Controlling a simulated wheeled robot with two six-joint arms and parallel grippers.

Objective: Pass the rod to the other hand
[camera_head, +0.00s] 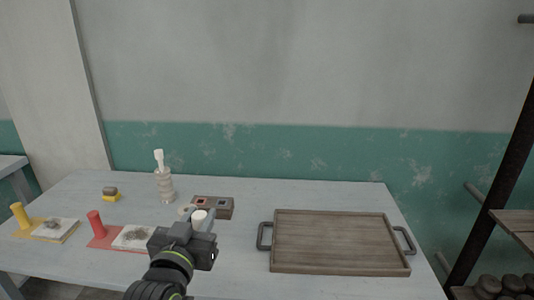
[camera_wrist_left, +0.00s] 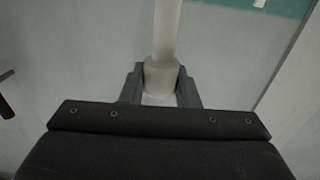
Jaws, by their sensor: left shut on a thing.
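My left gripper (camera_head: 200,220) is over the middle front of the table and is shut on the rod. The rod (camera_head: 199,215) is pale; in the head view only a short whitish end shows above the fingers. In the left wrist view the rod (camera_wrist_left: 166,35) stands lengthwise between the two fingers (camera_wrist_left: 160,85), with a wider grey part at the grip and a thinner pale part beyond it. Its lower end is hidden by the gripper. My right gripper is not in view.
A wooden tray (camera_head: 340,212) with dark handles lies on the table (camera_head: 290,192) at right. Yellow (camera_head: 18,215) and red (camera_head: 96,224) cylinders stand at left, by tiles with dark crumbs.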

